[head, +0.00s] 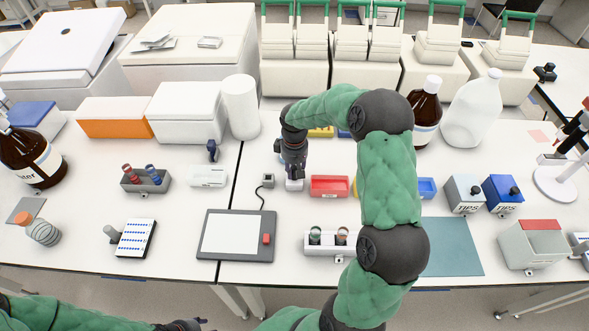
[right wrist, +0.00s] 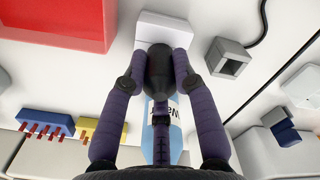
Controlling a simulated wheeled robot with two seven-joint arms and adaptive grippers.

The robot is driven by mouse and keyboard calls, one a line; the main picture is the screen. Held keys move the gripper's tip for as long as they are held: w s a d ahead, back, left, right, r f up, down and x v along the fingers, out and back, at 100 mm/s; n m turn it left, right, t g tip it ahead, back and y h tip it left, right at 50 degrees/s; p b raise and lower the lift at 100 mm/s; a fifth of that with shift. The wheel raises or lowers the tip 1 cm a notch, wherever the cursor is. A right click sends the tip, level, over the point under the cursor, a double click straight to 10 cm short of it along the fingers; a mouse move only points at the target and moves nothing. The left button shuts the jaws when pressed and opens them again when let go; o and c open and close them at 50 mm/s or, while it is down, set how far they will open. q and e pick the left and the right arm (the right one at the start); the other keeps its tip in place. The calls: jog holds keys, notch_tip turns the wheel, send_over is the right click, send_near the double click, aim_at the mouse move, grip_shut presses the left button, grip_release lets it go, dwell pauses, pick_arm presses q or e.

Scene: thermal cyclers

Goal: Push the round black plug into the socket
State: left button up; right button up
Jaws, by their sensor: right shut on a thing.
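The round black plug (right wrist: 160,68) is between the purple fingers of my right gripper (right wrist: 160,65). Its far end is at a small white block (right wrist: 166,32); I cannot tell whether it touches or sits in it. In the head view my right gripper (head: 293,172) points down over this white block (head: 294,185) and hides the plug. A small grey box with a dark square opening, apparently the socket (head: 268,180), stands just left of it, with a black cable. It also shows in the right wrist view (right wrist: 229,59), apart from the plug. My left gripper (head: 185,325) is partly cut off at the bottom edge.
The cable runs to a dark-framed white pad (head: 230,234) with a red button. A red tray (head: 329,186) lies close right of my right gripper. A white rack (head: 325,243) with vials stands in front. A white cylinder (head: 240,106) and white boxes stand behind.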

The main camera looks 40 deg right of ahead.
jog(key=shift+f, duration=0.3)
jog(key=o, duration=0.8)
jog(key=shift+o, duration=0.2)
notch_tip(320, 180, up, 12)
jog(key=shift+r, duration=0.1)
